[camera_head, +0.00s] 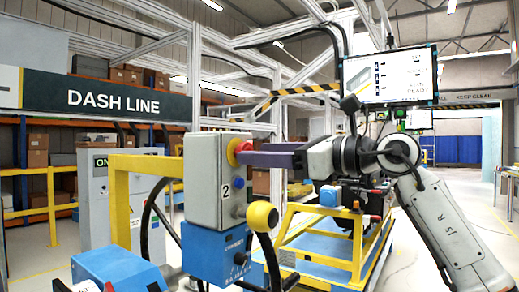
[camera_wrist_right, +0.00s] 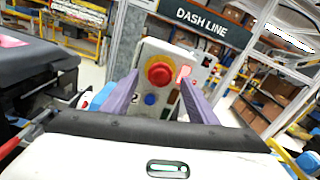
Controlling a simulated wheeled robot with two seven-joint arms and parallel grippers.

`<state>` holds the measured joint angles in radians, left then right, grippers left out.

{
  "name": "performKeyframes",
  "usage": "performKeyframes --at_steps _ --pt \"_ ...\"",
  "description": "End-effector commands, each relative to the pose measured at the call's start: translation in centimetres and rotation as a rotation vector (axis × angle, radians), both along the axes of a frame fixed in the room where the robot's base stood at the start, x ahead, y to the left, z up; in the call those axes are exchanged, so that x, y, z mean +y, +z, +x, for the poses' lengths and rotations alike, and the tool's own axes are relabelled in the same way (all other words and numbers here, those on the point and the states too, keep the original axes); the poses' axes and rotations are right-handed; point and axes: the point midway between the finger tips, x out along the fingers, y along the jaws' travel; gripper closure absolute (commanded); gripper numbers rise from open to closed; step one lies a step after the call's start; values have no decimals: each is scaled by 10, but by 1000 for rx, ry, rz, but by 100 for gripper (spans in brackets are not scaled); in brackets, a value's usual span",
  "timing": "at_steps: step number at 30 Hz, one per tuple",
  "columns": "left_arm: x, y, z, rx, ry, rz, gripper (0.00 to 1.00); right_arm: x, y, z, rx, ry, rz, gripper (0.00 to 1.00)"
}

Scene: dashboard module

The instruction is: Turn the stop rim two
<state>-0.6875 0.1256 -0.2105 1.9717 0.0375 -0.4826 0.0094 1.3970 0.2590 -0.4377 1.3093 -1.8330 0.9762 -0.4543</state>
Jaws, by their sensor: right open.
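The grey control box (camera_head: 205,180) marked "2" stands left of centre in the head view. Its red stop rim (camera_head: 237,148) sits on a yellow base on the box's right-hand face, partly covered by my purple fingers. My right gripper (camera_head: 246,157) reaches in from the right with its fingertips at the stop. In the right wrist view the round red stop (camera_wrist_right: 159,70) shows between the two spread fingers of the right gripper (camera_wrist_right: 158,80). I cannot tell whether either finger touches it. A blue button (camera_wrist_right: 150,99) lies below the stop. My left gripper is not in view.
A blue box (camera_head: 215,255) with a black knob hangs under the control box. A yellow ball-topped lever (camera_head: 262,216) stands close below my right gripper. A yellow rail (camera_head: 120,200) is on the left, and a yellow-framed cart (camera_head: 330,262) stands behind.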

Motion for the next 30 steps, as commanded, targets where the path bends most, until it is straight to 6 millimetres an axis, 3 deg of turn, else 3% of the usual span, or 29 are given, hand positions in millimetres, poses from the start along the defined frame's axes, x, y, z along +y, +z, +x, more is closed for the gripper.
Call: performKeyframes --at_steps 12,14,20,30 --pt "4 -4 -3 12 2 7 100 10 0 7 0 0 0 47" --pt "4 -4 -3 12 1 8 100 10 0 7 0 0 0 53" --pt "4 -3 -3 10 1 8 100 10 0 7 0 0 0 87" --pt "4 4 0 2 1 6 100 10 1 7 44 1 31 88"
